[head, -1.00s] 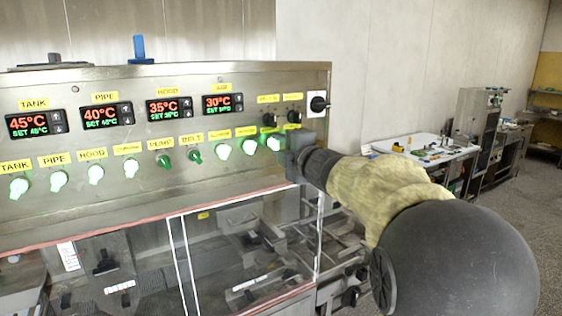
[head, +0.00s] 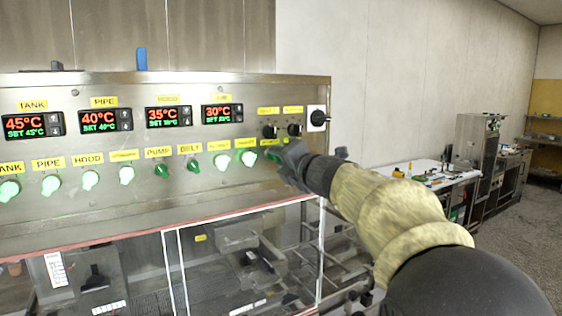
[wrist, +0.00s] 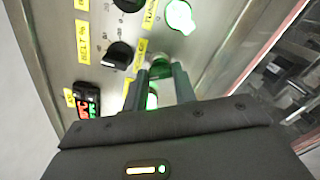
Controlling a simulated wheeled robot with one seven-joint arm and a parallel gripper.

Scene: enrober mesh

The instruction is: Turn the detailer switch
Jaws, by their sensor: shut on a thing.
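The switch at the right end of the lower row, presumably the detailer switch (head: 272,155), is a green knob under a small yellow label that I cannot read. My gripper (head: 290,160) covers most of it; the part that shows is dark green. In the wrist view the fingers of my gripper (wrist: 160,74) are shut on the sides of this green knob (wrist: 161,67). A bright green-white glow shows between the fingers. How far the knob is turned cannot be told.
A lit knob (head: 248,158) sits close left of the gripper. Two black knobs (head: 270,131) and a larger black rotary switch (head: 319,118) are just above. A clear guard (head: 245,250) lies below the panel. A cluttered bench (head: 430,176) stands at right.

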